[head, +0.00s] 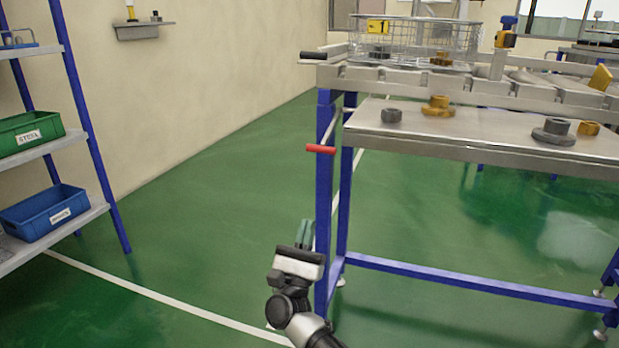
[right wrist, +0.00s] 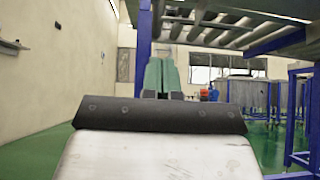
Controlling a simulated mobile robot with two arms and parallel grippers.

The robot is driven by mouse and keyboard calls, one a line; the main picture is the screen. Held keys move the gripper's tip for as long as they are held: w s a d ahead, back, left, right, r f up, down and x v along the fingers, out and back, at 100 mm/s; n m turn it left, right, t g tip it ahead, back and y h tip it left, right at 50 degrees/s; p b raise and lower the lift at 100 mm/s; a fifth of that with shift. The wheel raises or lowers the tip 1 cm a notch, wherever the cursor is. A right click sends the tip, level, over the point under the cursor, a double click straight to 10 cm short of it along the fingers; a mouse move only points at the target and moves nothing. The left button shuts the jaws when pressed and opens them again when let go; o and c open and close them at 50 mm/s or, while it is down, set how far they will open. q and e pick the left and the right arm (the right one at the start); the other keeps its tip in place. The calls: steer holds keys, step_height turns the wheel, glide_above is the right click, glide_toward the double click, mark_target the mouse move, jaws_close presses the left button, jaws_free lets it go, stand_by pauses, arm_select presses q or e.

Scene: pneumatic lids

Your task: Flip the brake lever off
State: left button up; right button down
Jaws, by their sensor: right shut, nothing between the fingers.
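A lever with a red grip (head: 320,149) sticks out to the left from the blue leg at the conveyor table's near left corner. A black handle (head: 312,55) juts left from the top of the same corner. I cannot tell which is the brake lever. My right gripper (head: 304,232) is low in front of the leg, below the red grip and apart from it. Its green fingers are shut with nothing between them; they also show in the right wrist view (right wrist: 160,76). Neither handle is clear in the right wrist view. My left gripper is not in view.
The roller conveyor (head: 430,88) carries a wire basket (head: 418,34). Dark and yellow fittings lie on the steel shelf (head: 470,132) below. A blue-post rack with a green bin (head: 28,133) and a blue bin (head: 45,212) stands left. The green floor between is clear.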

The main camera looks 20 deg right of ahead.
steer(key=shift+r, duration=0.1)
steer(key=s+a+r+x, duration=0.1)
steer(key=x, duration=1.1)
steer(key=shift+s+r+b, duration=0.2)
steer(key=shift+r+b, duration=0.25)
steer(key=shift+r, duration=0.25)
steer(key=shift+d, duration=0.1)
